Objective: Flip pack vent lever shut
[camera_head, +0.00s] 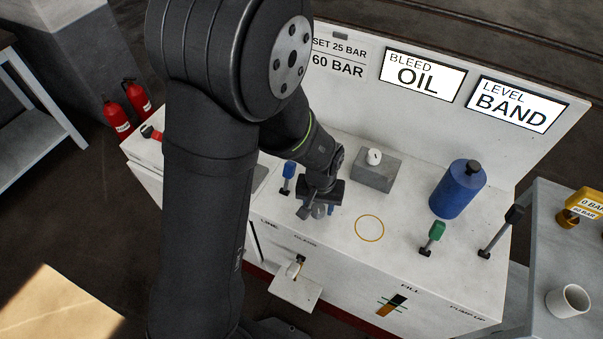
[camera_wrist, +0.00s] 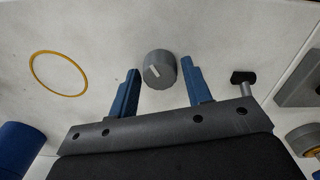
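My gripper (camera_head: 312,208) is over the white bench top, pointing down. A short black-ended lever (camera_wrist: 243,79) is just right of the fingers. In the head view a blue-handled lever (camera_head: 288,176) stands left of my gripper, a green-handled lever (camera_head: 432,238) to the right, and a long black-handled lever (camera_head: 501,230) at the far right. No readable label marks the pack vent lever.
A yellow ring (camera_head: 369,228) is marked right of my gripper. A grey block (camera_head: 376,171) with a white knob and a blue canister (camera_head: 458,189) stand behind. A red-handled part (camera_head: 151,132) is far left. A white cup (camera_head: 568,301) sits on the right table.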

